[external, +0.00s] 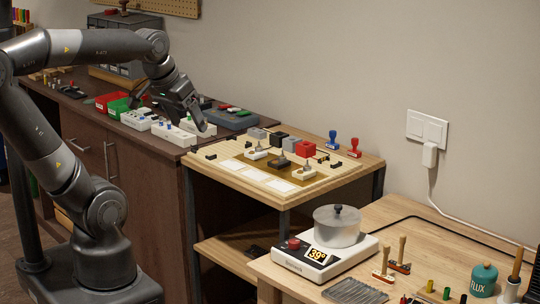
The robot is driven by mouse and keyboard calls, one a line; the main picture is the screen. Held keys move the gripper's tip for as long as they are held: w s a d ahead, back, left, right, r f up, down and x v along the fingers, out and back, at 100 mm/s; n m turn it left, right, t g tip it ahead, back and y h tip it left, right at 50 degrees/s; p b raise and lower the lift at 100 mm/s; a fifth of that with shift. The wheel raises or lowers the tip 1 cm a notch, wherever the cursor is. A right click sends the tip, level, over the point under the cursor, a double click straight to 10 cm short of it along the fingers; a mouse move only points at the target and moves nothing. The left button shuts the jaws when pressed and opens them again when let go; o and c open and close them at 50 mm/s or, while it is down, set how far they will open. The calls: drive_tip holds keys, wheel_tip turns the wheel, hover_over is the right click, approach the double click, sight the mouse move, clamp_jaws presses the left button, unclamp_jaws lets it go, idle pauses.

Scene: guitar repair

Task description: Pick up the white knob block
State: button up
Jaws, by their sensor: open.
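I cannot tell which of these is the white knob block. My gripper (190,120) is open, tilted downward over the white blocks on the cabinet. It partly hides the blocks behind it; contact cannot be made out.
Red (108,101) and green (119,108) bins lie left of the white blocks. Grey, black and red (305,149) blocks stand on the board's far side.

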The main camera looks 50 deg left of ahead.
drive_tip(key=w+a+r+n+g+h, duration=0.1)
drive_tip(key=w+a+r+n, duration=0.1)
drive_tip(key=w, duration=0.4)
drive_tip(key=w+a+r+n+g, duration=0.1)
drive_tip(key=w+a+r+n, duration=0.15)
drive_tip(key=w, duration=0.35)
drive_tip(key=n+g+h, duration=0.3)
drive_tip(key=n+h, duration=0.1)
drive_tip(key=n, duration=0.9)
hover_over(254, 151)
drive_tip(key=a, duration=0.3)
drive_tip(key=shift+m, duration=0.25)
drive_tip(key=f, duration=2.2)
drive_tip(key=shift+w+d+f, duration=0.1)
drive_tip(key=shift+d+f, duration=0.1)
drive_tip(key=shift+y, duration=0.3)
drive_tip(key=x, duration=0.5)
drive_tip(key=shift+a+f, duration=0.2)
drive_tip(key=c, duration=1.1)
drive_tip(key=shift+o, duration=0.2)
drive_tip(key=shift+r, duration=0.15)
